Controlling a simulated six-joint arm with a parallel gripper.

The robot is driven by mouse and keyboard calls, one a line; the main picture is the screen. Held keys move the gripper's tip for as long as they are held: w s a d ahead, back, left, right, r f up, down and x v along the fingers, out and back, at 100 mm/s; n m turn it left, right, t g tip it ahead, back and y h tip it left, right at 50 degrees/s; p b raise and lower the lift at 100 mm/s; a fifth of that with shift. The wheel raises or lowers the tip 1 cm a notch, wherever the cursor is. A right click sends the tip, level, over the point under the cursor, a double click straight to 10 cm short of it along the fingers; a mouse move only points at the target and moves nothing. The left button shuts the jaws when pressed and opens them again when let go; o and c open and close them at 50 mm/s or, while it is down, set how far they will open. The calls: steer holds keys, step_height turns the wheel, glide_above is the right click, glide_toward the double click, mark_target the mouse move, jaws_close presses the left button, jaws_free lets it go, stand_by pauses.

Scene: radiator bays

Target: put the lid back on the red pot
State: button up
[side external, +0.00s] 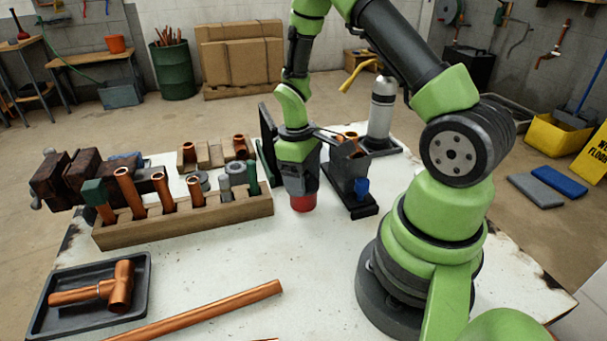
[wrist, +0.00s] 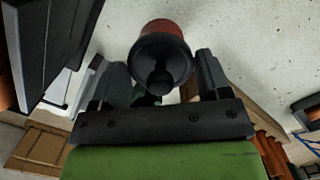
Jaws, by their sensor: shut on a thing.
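The red pot (side external: 303,203) stands on the white bench top, directly below my gripper (side external: 301,187). It also shows in the wrist view (wrist: 163,27), with a dark round lid (wrist: 160,60) with a knob in front of its near end. My gripper's two dark fingers (wrist: 162,78) are on either side of this lid and shut on it. The lid lines up closely with the pot. I cannot tell whether it is fully seated or a little apart. In the side view the fingers and lid are mostly hidden by the gripper body.
A wooden rack (side external: 190,220) with copper pipes stands to the left. A dark metal holder (side external: 345,185) stands close on the right, with a grey bottle (side external: 382,105) behind it. A black tray (side external: 90,295) holds a copper tee at front left.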

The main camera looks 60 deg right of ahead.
steer(key=o, duration=1)
steer(key=shift+r, duration=0.1)
steer(key=shift+r, duration=3.4)
steer(key=shift+c, duration=0.6)
jaws_close()
steer(key=shift+f, duration=0.2)
